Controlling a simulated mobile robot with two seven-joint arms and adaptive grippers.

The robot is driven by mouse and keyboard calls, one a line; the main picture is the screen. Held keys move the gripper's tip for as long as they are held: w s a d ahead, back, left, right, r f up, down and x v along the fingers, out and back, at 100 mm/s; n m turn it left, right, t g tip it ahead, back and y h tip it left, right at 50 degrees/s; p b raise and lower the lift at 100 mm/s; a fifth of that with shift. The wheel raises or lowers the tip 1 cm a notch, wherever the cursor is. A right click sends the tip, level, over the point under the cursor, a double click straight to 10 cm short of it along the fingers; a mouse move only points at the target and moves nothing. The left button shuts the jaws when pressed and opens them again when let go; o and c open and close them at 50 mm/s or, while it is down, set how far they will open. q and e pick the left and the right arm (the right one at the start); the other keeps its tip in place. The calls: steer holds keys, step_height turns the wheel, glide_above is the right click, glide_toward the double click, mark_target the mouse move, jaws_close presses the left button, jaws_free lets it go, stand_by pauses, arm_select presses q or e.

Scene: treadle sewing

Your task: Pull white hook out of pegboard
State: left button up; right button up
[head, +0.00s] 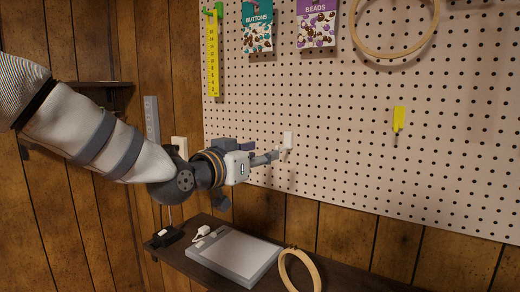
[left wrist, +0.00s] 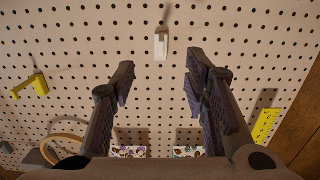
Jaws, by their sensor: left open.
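The white hook (head: 288,140) sits in the pegboard (head: 340,120), low on its left part. In the left wrist view the white hook (left wrist: 161,45) is just beyond and between the fingertips, with its plate against the board. My left gripper (head: 276,156) is at the board, just left of and slightly below the hook in the head view. In the left wrist view my left gripper (left wrist: 160,75) is open, with an empty gap between its fingers. I cannot tell from the head view whether a finger touches the hook. My right gripper is not in view.
A yellow hook (head: 399,119) is on the board to the right. A yellow ruler (head: 213,55), button and bead packets and a wooden hoop (head: 395,50) hang above. Below, a dark table (head: 300,278) holds a grey light pad (head: 234,258) and another hoop (head: 300,270).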

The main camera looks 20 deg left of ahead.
mark_target(287, 134)
arm_select(q)
steer(key=shift+t, duration=0.3)
steer(key=x, duration=0.4)
steer(key=r+b+x, duration=0.1)
steer(key=x, duration=0.3)
steer(key=r+b+x, duration=0.1)
steer(key=x, duration=0.3)
steer(key=shift+a, duration=0.1)
steer(key=shift+w+r, duration=0.15)
steer(key=shift+r, duration=0.05)
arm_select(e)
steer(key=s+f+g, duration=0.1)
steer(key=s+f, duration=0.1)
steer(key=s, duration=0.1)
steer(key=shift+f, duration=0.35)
arm_select(q)
steer(key=shift+c, duration=0.6)
jaws_close()
steer(key=c, duration=0.8)
jaws_free()
jaws_close()
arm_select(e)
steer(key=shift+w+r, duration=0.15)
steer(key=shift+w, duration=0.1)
